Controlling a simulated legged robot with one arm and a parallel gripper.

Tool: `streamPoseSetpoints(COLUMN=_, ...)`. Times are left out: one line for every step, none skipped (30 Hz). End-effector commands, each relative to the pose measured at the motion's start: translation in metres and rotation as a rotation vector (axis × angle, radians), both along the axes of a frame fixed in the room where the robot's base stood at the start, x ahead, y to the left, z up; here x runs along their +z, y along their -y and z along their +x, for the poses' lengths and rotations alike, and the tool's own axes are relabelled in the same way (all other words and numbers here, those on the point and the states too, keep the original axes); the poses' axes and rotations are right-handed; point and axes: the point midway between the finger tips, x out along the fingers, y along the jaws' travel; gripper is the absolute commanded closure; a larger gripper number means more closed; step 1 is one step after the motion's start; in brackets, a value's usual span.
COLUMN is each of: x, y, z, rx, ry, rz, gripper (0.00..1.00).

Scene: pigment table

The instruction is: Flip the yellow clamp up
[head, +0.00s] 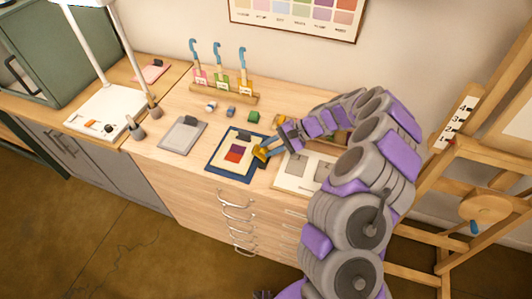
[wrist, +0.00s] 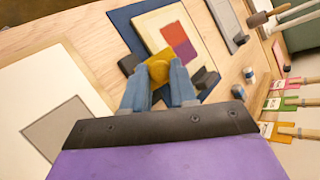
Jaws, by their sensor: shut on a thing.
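The yellow clamp (head: 260,154) is at the right edge of a dark blue board (head: 215,165) on the wooden table. In the wrist view the yellow clamp (wrist: 158,66) sits between the blue-grey fingers of my gripper (wrist: 158,82), which is shut on its rounded knob. A flat yellow part extends beyond the fingertips over the board's edge. In the head view my gripper (head: 267,149) reaches it from the right. The board carries a cream sheet (wrist: 152,30) with red and purple patches. The fingers hide part of the clamp, so its exact tilt is hard to tell.
A dark block (head: 245,138) lies at the board's far edge. Small jars (head: 211,107) and a rack with several hooked tools (head: 210,92) stand behind.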

Motion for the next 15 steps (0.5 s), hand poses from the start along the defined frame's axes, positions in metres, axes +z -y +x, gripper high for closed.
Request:
streamPoseSetpoints(x=-0.007, y=0.004, z=0.002, rx=-0.009, ry=0.018, rz=0.041, gripper=1.00)
streamPoseSetpoints(x=-0.007, y=0.005, z=0.001, rx=-0.008, ry=0.028, rz=0.067, gripper=1.00)
streamPoseSetpoints(x=-0.008, y=0.007, z=0.000, rx=-0.008, ry=0.037, rz=0.101, gripper=1.00)
streamPoseSetpoints(x=-0.008, y=0.008, z=-0.001, rx=-0.007, ry=0.046, rz=0.125, gripper=1.00)
streamPoseSetpoints(x=-0.009, y=0.009, z=-0.001, rx=-0.007, ry=0.056, rz=0.147, gripper=1.00)
streamPoseSetpoints(x=-0.010, y=0.011, z=-0.001, rx=-0.009, ry=0.066, rz=0.176, gripper=1.00)
streamPoseSetpoints(x=-0.010, y=0.012, z=-0.002, rx=-0.008, ry=0.075, rz=0.198, gripper=1.00)
streamPoseSetpoints(x=-0.010, y=0.013, z=-0.002, rx=-0.008, ry=0.081, rz=0.220, gripper=1.00)
streamPoseSetpoints(x=-0.011, y=0.014, z=-0.003, rx=-0.006, ry=0.090, rz=0.246, gripper=1.00)
streamPoseSetpoints(x=-0.011, y=0.015, z=-0.003, rx=-0.006, ry=0.096, rz=0.262, gripper=1.00)
streamPoseSetpoints(x=-0.012, y=0.016, z=-0.003, rx=-0.007, ry=0.104, rz=0.280, gripper=1.00)
streamPoseSetpoints(x=-0.013, y=0.017, z=-0.003, rx=-0.008, ry=0.111, rz=0.302, gripper=1.00)
streamPoseSetpoints(x=-0.013, y=0.018, z=-0.004, rx=-0.007, ry=0.116, rz=0.317, gripper=1.00)
streamPoseSetpoints(x=-0.013, y=0.018, z=-0.004, rx=-0.005, ry=0.121, rz=0.331, gripper=1.00)
streamPoseSetpoints(x=-0.014, y=0.019, z=-0.004, rx=-0.005, ry=0.128, rz=0.349, gripper=1.00)
